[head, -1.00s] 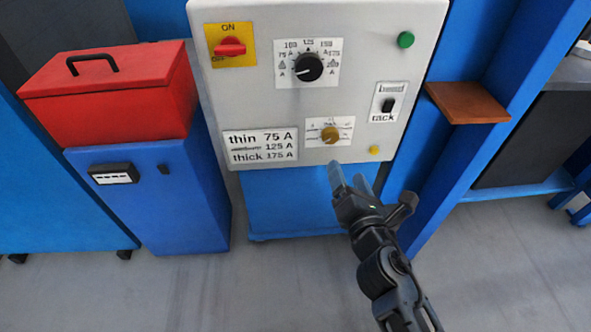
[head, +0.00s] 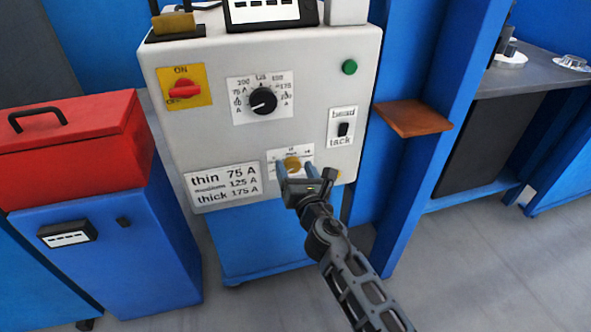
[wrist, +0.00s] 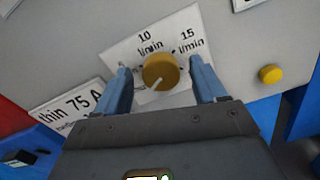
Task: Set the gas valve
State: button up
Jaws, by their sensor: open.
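The gas valve is a round brass-yellow knob (head: 292,164) on a white scale plate, low on the front of the grey panel (head: 210,130). In the wrist view the knob (wrist: 160,71) has a pale pointer mark toward its lower left, and the plate (wrist: 118,52) reads 10 l/min at top and 15 l/min at upper right; the remaining marks are hidden or unclear. My gripper (head: 294,171) is open, its two blue fingers on either side of the knob with gaps visible in the wrist view (wrist: 163,88). I cannot tell whether the fingertips reach around it.
A yellow button (wrist: 270,74) sits right of the valve. Above are a black amperage dial (head: 264,101), a red ON/OFF switch (head: 185,90), a green button (head: 349,67) and a bead/tack switch (head: 343,129). A brown shelf (head: 413,118) juts out at right.

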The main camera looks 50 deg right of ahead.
jog(key=c, duration=1.1)
jog(key=shift+o, duration=0.2)
